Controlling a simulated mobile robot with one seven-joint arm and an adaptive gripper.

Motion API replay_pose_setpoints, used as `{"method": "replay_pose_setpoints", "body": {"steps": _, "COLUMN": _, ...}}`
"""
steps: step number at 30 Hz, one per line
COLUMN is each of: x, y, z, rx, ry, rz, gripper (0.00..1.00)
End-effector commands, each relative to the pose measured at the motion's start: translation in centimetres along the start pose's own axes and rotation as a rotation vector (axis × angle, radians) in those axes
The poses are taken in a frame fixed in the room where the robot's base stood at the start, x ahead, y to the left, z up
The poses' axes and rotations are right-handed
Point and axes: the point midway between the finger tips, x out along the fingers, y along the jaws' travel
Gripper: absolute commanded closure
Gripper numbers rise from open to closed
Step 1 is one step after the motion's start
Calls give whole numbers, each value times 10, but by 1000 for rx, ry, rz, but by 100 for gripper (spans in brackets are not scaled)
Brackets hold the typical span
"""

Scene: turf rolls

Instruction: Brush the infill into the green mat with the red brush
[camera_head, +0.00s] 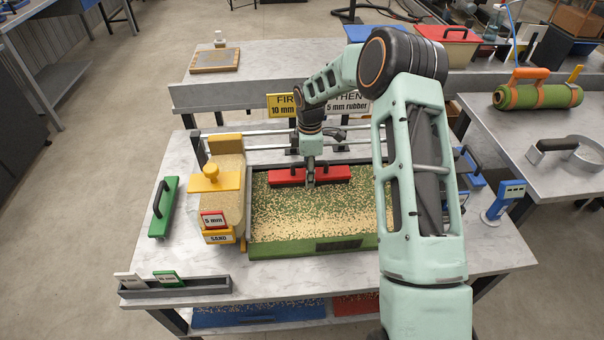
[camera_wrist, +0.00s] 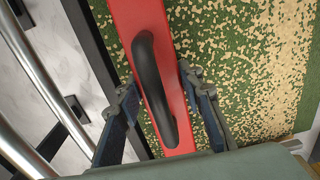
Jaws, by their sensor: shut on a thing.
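The green mat (camera_head: 285,249) lies on the middle table, with pale infill (camera_head: 310,229) scattered over it. The infill is densest in a band near the front and sparser toward the back. The red brush (camera_head: 285,177) lies crosswise at the mat's back edge. My gripper (camera_head: 310,182) reaches down at the brush's middle. In the wrist view, the fingers of my gripper (camera_wrist: 160,84) are shut on the red brush (camera_wrist: 137,14), one on each side of its black handle (camera_wrist: 150,75). The bristles are hidden, so I cannot tell whether they touch the mat. My arm hides the mat's right part.
A yellow hopper (camera_head: 227,182) labelled sand, with a red 5 mm tag (camera_head: 214,219), stands left of the mat. A green brush (camera_head: 166,207) lies farther left. A grey rack (camera_head: 190,287) sits front left. Rails and a sign (camera_head: 281,105) stand behind; a blue device (camera_head: 506,199) stands right.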

Motion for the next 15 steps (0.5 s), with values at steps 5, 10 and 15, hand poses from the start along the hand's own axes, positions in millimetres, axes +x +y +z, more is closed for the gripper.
{"method": "replay_pose_setpoints", "body": {"steps": 5, "x": 0, "y": 0, "z": 1, "rx": 0, "ry": 0, "rz": 0, "gripper": 90}}
{"method": "replay_pose_setpoints", "body": {"steps": 10, "x": 0, "y": 0, "z": -2, "rx": -1, "ry": 0, "rz": 1, "gripper": 90}}
{"method": "replay_pose_setpoints", "body": {"steps": 15, "x": 1, "y": 1, "z": -15, "rx": -2, "ry": 1, "rz": 2, "gripper": 90}}
